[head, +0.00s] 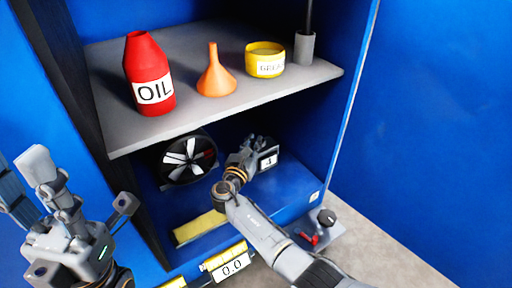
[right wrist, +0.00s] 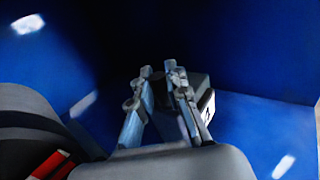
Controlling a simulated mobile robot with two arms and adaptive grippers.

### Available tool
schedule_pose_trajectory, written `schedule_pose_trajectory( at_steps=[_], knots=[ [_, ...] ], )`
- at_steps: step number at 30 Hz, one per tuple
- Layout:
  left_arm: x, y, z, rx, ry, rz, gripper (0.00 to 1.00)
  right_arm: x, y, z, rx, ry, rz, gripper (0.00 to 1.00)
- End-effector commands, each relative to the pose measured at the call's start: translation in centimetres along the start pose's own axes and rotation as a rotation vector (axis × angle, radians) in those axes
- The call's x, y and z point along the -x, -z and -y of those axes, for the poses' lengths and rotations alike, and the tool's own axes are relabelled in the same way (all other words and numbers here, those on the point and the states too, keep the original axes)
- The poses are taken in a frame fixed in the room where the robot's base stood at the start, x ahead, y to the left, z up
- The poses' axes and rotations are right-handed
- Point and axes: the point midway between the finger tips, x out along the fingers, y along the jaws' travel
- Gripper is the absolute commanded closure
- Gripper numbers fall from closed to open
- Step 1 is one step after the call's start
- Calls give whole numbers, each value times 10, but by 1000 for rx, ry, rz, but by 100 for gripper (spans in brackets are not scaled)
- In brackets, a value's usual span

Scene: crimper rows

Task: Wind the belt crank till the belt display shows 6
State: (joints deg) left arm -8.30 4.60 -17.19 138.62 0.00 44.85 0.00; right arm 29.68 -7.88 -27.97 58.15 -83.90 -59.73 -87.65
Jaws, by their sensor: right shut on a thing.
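A small white display reading 4 (head: 268,161) sits on a dark housing inside the blue cabinet, beside my right gripper (head: 250,150). In the right wrist view my right gripper (right wrist: 158,72) has its fingertips close together, in front of the dark housing (right wrist: 198,88). It is shut on what seems to be the belt crank, whose handle the fingers hide. No label shows which display is the belt's. A second display reading 0.0 (head: 232,265) is at the bottom front. My left gripper (head: 85,190) is open and empty at the lower left, outside the cabinet.
A grey shelf (head: 190,65) above my right arm carries a red oil bottle (head: 148,75), an orange funnel (head: 214,75) and a yellow tin (head: 265,60). A black-rimmed spoked wheel (head: 186,158) is left of my right gripper. A black-knobbed lever (head: 326,217) stands to the right.

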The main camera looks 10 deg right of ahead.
Motion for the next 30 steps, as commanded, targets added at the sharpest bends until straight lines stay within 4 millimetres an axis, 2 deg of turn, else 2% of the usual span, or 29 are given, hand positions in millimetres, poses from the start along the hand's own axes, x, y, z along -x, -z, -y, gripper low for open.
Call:
schedule_pose_trajectory(
  at_steps=[7, 20, 21, 24, 30],
  knots=[
    [-3, 0, 0, -3, -9, -22, 62, -1, 0, -3, 0, 60, 0, 100],
    [-4, -1, -1, -3, -10, -23, 62, -2, 0, -3, 0, 70, 0, 100],
    [-4, -1, -1, -3, -10, -23, 62, -2, 0, -3, 0, 70, 0, 83],
    [-4, -1, -1, -3, -10, -23, 62, -2, 0, -3, 0, 69, 0, 63],
    [-4, 0, -1, -3, -10, -23, 62, -2, 0, -3, 0, 69, 0, 62]
  ],
)
